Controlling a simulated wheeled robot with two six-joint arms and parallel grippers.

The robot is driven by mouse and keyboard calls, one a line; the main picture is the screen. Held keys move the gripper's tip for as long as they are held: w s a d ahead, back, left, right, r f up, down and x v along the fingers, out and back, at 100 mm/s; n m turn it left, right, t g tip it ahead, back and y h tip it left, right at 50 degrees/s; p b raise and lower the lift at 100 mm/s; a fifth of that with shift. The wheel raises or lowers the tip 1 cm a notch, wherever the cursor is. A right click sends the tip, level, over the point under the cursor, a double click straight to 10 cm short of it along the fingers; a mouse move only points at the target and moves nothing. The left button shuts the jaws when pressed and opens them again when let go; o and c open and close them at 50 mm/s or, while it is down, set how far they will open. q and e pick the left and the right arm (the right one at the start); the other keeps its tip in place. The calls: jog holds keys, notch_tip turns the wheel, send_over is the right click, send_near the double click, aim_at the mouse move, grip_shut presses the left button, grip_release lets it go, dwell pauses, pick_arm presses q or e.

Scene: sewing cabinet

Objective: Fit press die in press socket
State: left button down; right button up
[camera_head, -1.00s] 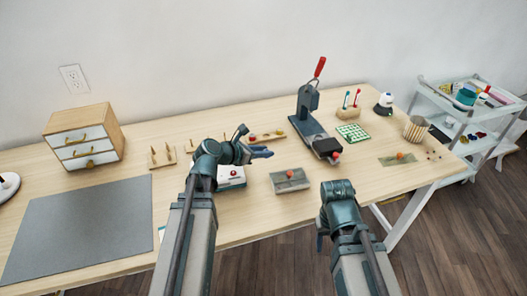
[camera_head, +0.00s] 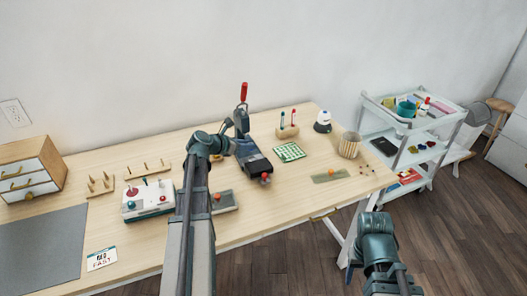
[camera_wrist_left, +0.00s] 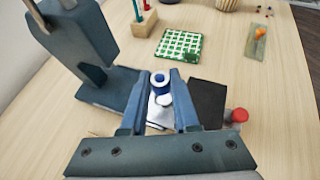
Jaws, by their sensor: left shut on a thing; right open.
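The dark blue-grey press (camera_head: 254,160) stands on the table, its red-handled lever (camera_head: 243,92) raised. In the left wrist view, its upright body (camera_wrist_left: 75,40) is at the left and part of its base (camera_wrist_left: 208,102) is right of my fingers. My left gripper (camera_wrist_left: 161,80) is shut on a small white piece with a blue ring, seemingly the press die (camera_wrist_left: 160,98), in front of the press column. In the head view, this gripper (camera_head: 231,144) overlaps the press and its held piece is hidden. I cannot make out the socket. My right gripper (camera_head: 352,268) is low, off the table's front edge, open.
A green-checked mat (camera_head: 290,152), a wooden holder (camera_head: 287,132) with red and green sticks, and a ribbed cup (camera_head: 349,146) are right of the press. A white trolley (camera_head: 412,150) stands beyond the table.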

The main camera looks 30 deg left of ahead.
aim_at(250, 160)
pick_arm(q)
jog(key=shift+w+d, duration=0.2)
jog(key=shift+w, duration=0.2)
jog(key=shift+f+b, duration=2.15)
jog(key=shift+b, duration=0.05)
pick_arm(e)
jog(key=shift+w+d+f, duration=0.1)
jog(key=shift+d+f, duration=0.1)
jog(key=shift+f, duration=0.5)
jog(key=shift+d+f, duration=0.2)
jog(key=shift+f, duration=0.55)
jog(key=shift+w+d+f, duration=0.1)
jog(key=shift+d+f, duration=0.1)
jog(key=shift+f, duration=0.5)
pick_arm(q)
jog(key=shift+f+b, duration=0.6)
pick_arm(e)
jog(key=shift+f, duration=0.6)
pick_arm(q)
jog(key=c, duration=0.6)
grip_release()
